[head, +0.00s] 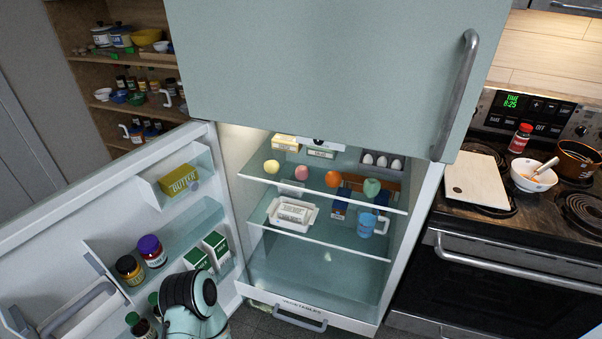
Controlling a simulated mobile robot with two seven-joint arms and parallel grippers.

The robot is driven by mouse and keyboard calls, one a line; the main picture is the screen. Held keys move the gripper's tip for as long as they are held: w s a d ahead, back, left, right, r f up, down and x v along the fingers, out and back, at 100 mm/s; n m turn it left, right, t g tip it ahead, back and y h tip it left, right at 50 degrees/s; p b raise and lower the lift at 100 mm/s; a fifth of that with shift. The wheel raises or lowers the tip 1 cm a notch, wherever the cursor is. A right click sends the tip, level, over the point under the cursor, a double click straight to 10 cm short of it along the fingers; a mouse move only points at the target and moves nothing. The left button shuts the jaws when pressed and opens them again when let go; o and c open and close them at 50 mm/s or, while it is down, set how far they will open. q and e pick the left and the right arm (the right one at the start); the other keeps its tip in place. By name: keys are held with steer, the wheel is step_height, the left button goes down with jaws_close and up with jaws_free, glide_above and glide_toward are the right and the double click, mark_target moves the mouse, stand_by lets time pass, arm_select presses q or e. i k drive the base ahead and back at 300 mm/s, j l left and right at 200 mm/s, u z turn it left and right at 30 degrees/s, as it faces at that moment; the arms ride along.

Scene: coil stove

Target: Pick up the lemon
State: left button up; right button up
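The lemon (271,166) is a small yellow fruit in the head view. It sits at the left end of the upper glass shelf (330,190) inside the open fridge. A pink fruit, an orange and a green fruit stand in a row to its right, apart from it. One of my arm links shows at the bottom, in front of the open fridge door and below the lemon. Neither of my grippers can be seen.
The fridge door (120,185) is swung open to the left, with butter (179,180), jars and cartons on its shelves. The upper door (320,65) is shut above. A white container (292,214) and a blue mug (372,223) stand on the lower shelf. A stove (500,270) is at right.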

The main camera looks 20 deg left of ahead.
mark_target(270, 167)
steer(key=u, duration=0.9)
steer(key=i+j+u, duration=0.2)
steer(key=i+u, duration=0.15)
steer(key=i+j+u, duration=0.1)
steer(key=i+u, duration=0.25)
steer(key=i, duration=0.05)
